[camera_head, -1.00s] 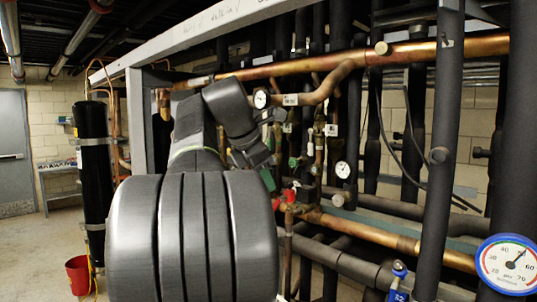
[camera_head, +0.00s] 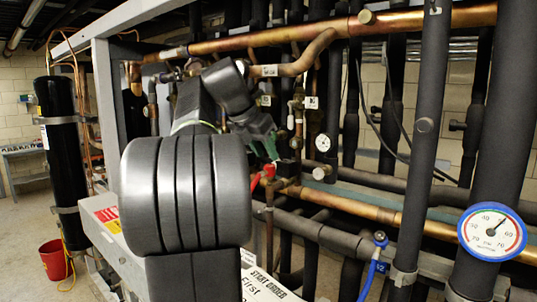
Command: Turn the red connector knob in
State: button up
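The red connector knob (camera_head: 262,176) is near the middle of the head view, on dark pipework just left of a copper pipe. My arm reaches up and forward from the lower middle and covers part of the rack left of the knob. The end of my arm with my gripper (camera_head: 268,143) appears just above the knob in the picture. A green part shows beside it; I cannot tell whether it belongs to the rack. The fingers are small and dark against the pipes, so their opening and any contact with the knob cannot be made out.
A blue-rimmed gauge (camera_head: 492,232) is at right, with a blue valve handle (camera_head: 375,262) left of it. Thick black vertical pipes and a copper pipe (camera_head: 350,208) crowd the rack. A black tank (camera_head: 62,150) and red bucket (camera_head: 56,260) stand left, beside open floor.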

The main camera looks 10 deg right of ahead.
jog(key=shift+x, duration=0.85)
jog(key=shift+d+n, duration=0.15)
jog(key=shift+n, duration=0.15)
jog(key=shift+s+d+n+t+y, duration=0.1)
jog(key=shift+n+t+y, duration=0.55)
jog(key=shift+n, duration=0.75)
jog(key=shift+s+d+n+t+y, duration=0.1)
jog(key=shift+n+t+y, duration=0.35)
jog(key=shift+n+y, duration=0.7)
jog(key=shift+n+h, duration=0.25)
jog(key=shift+h, duration=0.05)
jog(key=c, duration=0.7)
